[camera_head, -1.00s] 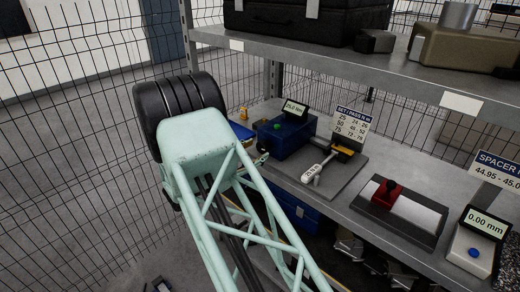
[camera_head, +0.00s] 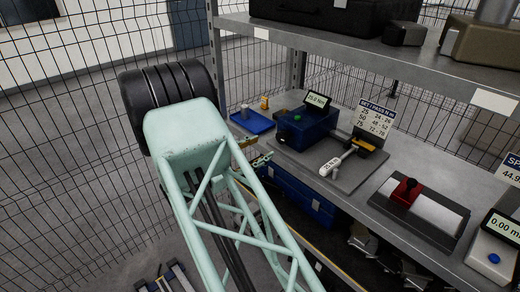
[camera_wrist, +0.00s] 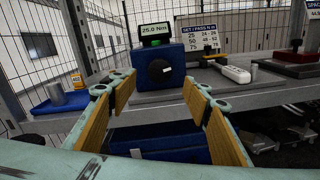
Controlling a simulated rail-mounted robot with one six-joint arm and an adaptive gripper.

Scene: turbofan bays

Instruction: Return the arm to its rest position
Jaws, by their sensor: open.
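My gripper (camera_wrist: 155,112) shows in the wrist view with its two yellow-padded fingers spread wide and nothing between them. Beyond the gap stands a blue torque tester (camera_wrist: 158,68) with a display reading 25.0 Nm. In the head view my pale green lattice arm reaches up from the bottom, and part of my gripper (camera_head: 252,151) shows past its right side, near the front edge of the workbench (camera_head: 345,202). The rest of the gripper is hidden behind the arm.
The blue tester (camera_head: 308,130), a white-handled wrench (camera_head: 338,162), a red-topped fixture (camera_head: 405,192) and a blue tray (camera_head: 252,122) rest on the bench. A shelf (camera_head: 400,62) with cases hangs above. Wire mesh fencing (camera_head: 60,150) stands at left.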

